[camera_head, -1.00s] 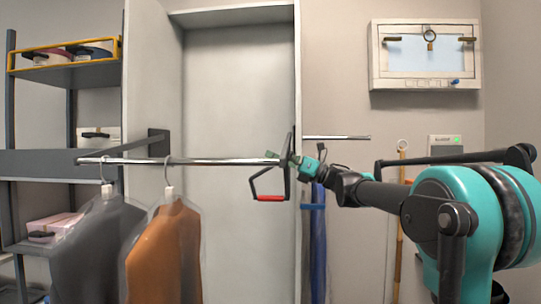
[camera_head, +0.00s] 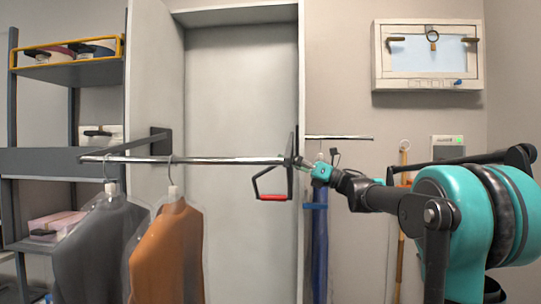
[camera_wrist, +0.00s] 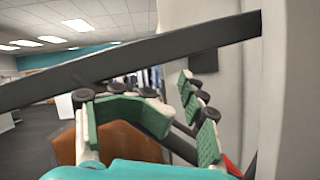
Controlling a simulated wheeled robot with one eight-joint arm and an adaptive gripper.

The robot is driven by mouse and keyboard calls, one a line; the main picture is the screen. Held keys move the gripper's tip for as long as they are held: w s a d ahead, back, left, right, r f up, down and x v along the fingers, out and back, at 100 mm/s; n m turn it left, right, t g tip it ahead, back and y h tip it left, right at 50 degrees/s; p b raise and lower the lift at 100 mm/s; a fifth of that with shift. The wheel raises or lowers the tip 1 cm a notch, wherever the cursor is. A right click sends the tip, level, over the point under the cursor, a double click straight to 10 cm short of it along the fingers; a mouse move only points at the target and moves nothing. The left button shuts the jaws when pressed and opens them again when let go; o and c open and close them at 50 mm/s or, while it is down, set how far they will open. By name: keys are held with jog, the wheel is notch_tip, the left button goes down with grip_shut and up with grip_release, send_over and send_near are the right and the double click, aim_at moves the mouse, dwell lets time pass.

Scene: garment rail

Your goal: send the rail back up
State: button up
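The chrome rail (camera_head: 225,160) is lowered in front of the open wardrobe, roughly level. A grey garment (camera_head: 98,250) and an orange garment (camera_head: 166,252) hang from its left part. A pull handle with a red grip (camera_head: 273,197) hangs at the rail's right end, below a dark side arm (camera_head: 291,165). My gripper (camera_head: 303,163) is just right of that arm; contact is unclear. A dark bar (camera_wrist: 130,66) crosses in front, and the red grip (camera_wrist: 233,167) shows low right.
A shelf unit (camera_head: 62,162) with boxes stands at the left. A second short rail (camera_head: 340,137) with a blue hanging item (camera_head: 316,235) is behind my gripper. A wall cabinet (camera_head: 427,55) hangs at upper right, and a wooden pole (camera_head: 401,230) stands below.

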jog(key=d+f, duration=0.2)
jog(key=d, duration=0.5)
jog(key=w+d+f, duration=0.1)
jog(key=d+f, duration=0.2)
jog(key=d, duration=0.4)
jog(key=shift+w+d+f, duration=0.25)
jog(key=shift+w+d, duration=0.05)
dwell(1.0)
jog(key=v, duration=1.2)
